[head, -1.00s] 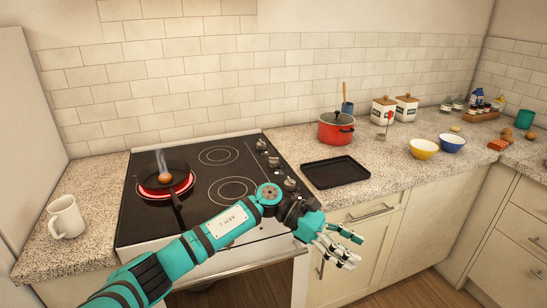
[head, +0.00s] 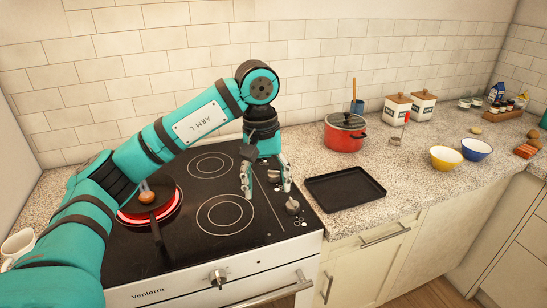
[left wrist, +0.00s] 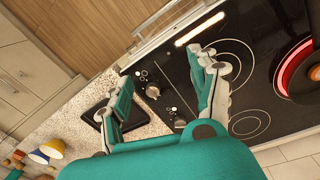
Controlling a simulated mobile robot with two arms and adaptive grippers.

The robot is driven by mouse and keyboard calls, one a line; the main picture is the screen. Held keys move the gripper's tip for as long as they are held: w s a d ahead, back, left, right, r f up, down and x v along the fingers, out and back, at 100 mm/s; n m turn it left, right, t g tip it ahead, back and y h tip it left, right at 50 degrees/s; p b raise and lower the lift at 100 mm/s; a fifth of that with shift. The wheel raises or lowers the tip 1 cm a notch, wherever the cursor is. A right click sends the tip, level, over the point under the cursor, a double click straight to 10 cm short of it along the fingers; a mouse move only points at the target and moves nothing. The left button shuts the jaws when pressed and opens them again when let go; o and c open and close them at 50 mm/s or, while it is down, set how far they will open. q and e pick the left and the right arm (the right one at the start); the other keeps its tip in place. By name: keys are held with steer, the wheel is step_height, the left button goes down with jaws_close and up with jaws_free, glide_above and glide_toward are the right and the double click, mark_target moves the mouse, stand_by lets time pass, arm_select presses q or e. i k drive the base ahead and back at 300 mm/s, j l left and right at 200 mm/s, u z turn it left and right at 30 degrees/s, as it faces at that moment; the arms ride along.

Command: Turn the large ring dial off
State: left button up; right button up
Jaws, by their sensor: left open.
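The cooktop (head: 250,235) has a column of dials along its right edge: a front dial (head: 292,206) and one behind it (head: 274,176). I cannot tell by label which is the large ring dial. My left gripper (head: 267,188) is open and empty, pointing down over this dial column, its fingers apart on either side of the rear dial as seen here. In the left wrist view, one dial (left wrist: 153,92) shows between the open fingers and another (left wrist: 180,123) lies closer to the palm. Contact is not visible. A burner (head: 135,217) glows red under a frying pan (head: 167,190).
A black tray (head: 345,188) lies right of the cooktop, with a red pot (head: 345,133) behind it. Bowls and canisters stand further right. A front oven knob (head: 217,279) sits below the cooktop edge. A white mug (head: 18,245) is at the left.

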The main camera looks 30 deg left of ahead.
mark_target(272, 175)
steer(key=i+j, duration=0.6)
steer(key=i, duration=0.2)
